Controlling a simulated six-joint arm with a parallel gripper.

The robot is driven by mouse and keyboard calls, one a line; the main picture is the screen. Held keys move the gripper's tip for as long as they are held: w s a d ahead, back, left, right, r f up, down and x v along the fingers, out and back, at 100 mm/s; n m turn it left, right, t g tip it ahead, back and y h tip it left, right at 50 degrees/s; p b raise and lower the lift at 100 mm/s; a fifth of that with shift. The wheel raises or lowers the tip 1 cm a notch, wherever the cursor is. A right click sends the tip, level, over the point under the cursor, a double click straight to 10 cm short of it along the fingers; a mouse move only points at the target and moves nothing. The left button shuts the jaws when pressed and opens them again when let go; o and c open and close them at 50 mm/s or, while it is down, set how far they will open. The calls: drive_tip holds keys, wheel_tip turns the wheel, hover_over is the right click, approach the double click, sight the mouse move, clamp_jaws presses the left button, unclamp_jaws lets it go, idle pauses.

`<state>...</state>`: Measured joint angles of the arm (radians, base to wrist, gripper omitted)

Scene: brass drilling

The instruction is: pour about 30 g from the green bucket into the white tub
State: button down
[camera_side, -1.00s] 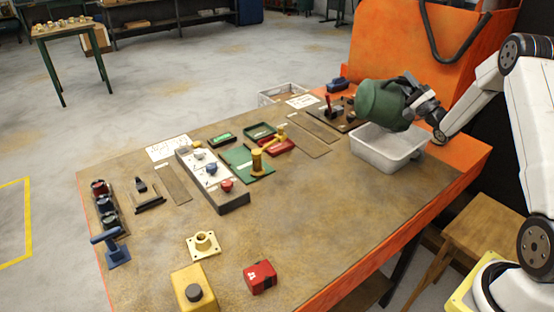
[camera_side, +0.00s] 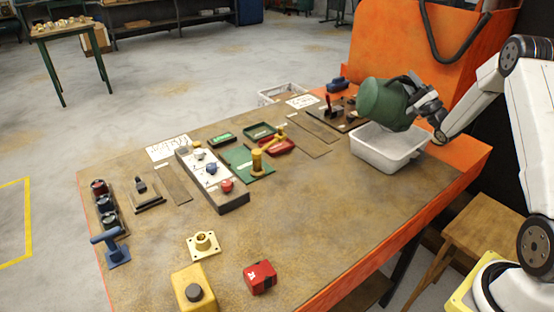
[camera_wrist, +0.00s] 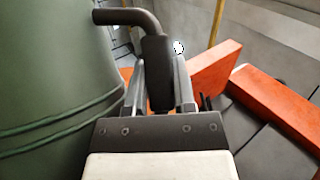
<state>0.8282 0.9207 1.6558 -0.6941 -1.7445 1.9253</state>
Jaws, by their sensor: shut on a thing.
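The green bucket (camera_side: 381,104) is held tilted above the white tub (camera_side: 386,152), near the table's back right. My gripper (camera_side: 424,105) is shut on the bucket's dark handle. In the wrist view the bucket (camera_wrist: 50,80) fills the left side, and the handle (camera_wrist: 157,70) sits between the fingers of my gripper (camera_wrist: 160,85). The bucket's mouth and contents are hidden from both views. The tub stands upright on the table; the part of its inside that shows looks pale. I cannot see any material falling.
Behind the bucket stands an orange machine housing (camera_side: 400,45). The table's middle front (camera_side: 340,215) is clear.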

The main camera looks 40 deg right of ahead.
sight(381, 97)
drive_tip(key=shift+s+d+r, duration=0.1)
drive_tip(key=shift+d, duration=0.05)
drive_tip(key=w+a+n+g+y, duration=0.1)
drive_tip(key=a+n, duration=0.1)
drive_tip(key=w+a+f+n+g+y, duration=0.1)
drive_tip(key=a+n, duration=0.1)
drive_tip(key=w+a+f+n+g+y, duration=0.1)
drive_tip(key=w+a+n, duration=0.1)
drive_tip(key=a, duration=0.1)
drive_tip(key=shift+w+a+y, duration=0.1)
drive_tip(key=shift+y, duration=0.2)
drive_tip(key=shift+a+n, duration=0.1)
drive_tip(key=shift+n, duration=0.2)
